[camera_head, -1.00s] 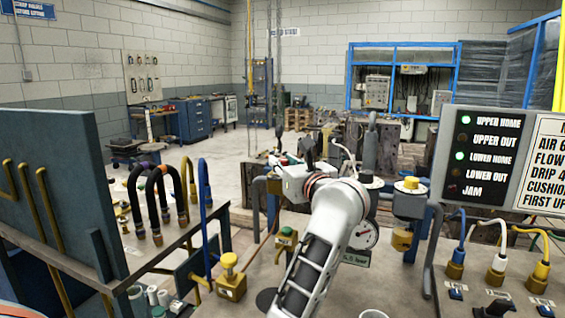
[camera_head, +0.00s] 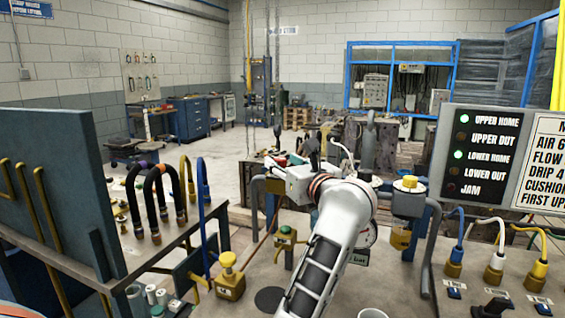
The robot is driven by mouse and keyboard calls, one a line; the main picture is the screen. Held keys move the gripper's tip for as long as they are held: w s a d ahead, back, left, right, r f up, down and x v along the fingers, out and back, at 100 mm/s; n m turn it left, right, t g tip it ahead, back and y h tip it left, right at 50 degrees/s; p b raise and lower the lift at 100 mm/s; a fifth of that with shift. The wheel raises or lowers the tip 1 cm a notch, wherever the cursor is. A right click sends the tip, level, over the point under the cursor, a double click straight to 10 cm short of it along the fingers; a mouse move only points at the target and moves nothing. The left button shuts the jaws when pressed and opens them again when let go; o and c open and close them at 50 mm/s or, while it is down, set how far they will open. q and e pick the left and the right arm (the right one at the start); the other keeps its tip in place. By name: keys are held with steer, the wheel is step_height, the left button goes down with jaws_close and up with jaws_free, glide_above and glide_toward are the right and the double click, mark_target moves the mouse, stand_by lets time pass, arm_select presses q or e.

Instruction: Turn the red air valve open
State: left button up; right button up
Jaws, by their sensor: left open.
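My left arm rises from the bottom middle, and its white wrist crosses the bench in front of the pipework. The left gripper (camera_head: 272,163) is at the far end of the wrist, small and partly hidden; it is open. A small red part (camera_head: 296,159) shows just beyond the wrist, close to the gripper. It may be the red air valve's handle, but its angle and any contact cannot be told. A round pressure gauge is mostly hidden behind my forearm. My right gripper is not in view.
A filter unit with a yellow cap (camera_head: 408,184) stands right of the wrist. The status panel (camera_head: 484,155) shows green lamps at UPPER HOME and LOWER HOME. Black hoses (camera_head: 151,205) arch at left.

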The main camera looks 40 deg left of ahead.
arm_select(q)
steer(key=v, duration=0.6)
steer(key=shift+s+d, duration=0.15)
steer(key=shift+d, duration=0.05)
